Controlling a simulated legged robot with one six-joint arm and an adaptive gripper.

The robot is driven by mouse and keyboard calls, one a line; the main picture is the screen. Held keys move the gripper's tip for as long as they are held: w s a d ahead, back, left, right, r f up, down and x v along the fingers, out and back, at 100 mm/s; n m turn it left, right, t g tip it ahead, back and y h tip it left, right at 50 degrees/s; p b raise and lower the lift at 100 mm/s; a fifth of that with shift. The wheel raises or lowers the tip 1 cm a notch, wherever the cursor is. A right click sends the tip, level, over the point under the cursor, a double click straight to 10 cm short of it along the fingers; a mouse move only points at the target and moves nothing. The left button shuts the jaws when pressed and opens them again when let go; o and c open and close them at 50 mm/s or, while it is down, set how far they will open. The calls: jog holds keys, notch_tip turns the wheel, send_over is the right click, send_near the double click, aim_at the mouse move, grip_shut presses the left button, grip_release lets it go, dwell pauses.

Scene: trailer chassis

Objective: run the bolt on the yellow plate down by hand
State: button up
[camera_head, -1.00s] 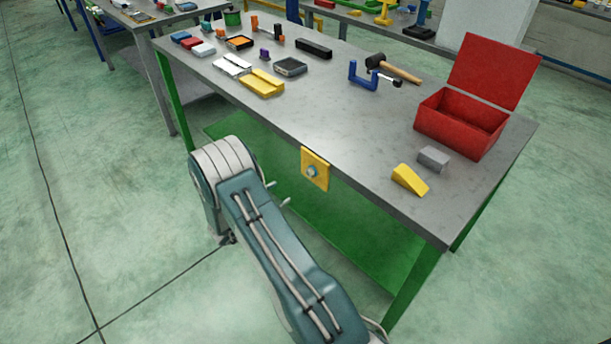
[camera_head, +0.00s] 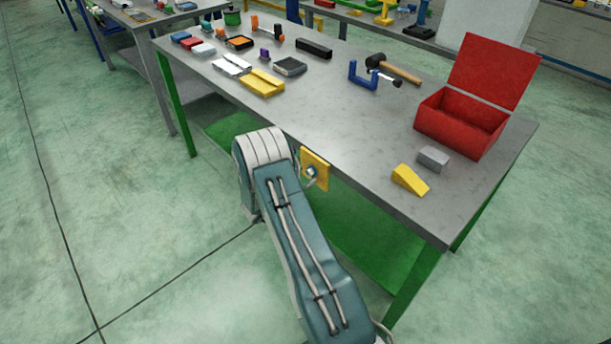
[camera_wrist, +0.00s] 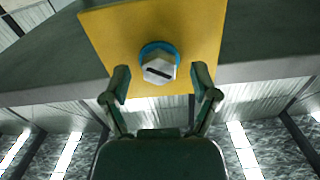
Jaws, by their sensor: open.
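The yellow plate (camera_head: 316,168) stands upright on the front edge of the workbench. The bolt (camera_head: 311,172) sits at its middle, partly hidden behind a finger of my gripper in the head view. In the wrist view the plate (camera_wrist: 190,30) fills the upper middle, and the bolt (camera_wrist: 158,66) shows a pale hex head with a dark line across it and a blue ring around its base. My gripper (camera_wrist: 160,80) is open, its two fingers apart to the left and right of the bolt head.
The grey workbench (camera_head: 350,135) has green legs. A yellow wedge (camera_head: 410,180), a grey block (camera_head: 433,158) and an open red box (camera_head: 455,125) stand at its right. A blue clamp (camera_head: 362,80) and a mallet (camera_head: 395,69) lie further back. Floor in front is clear.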

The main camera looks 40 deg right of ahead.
jog(key=shift+d, duration=0.1)
grip_shut()
jog(key=m, duration=0.4)
jog(key=shift+m, duration=0.3)
dwell(0.4)
grip_release()
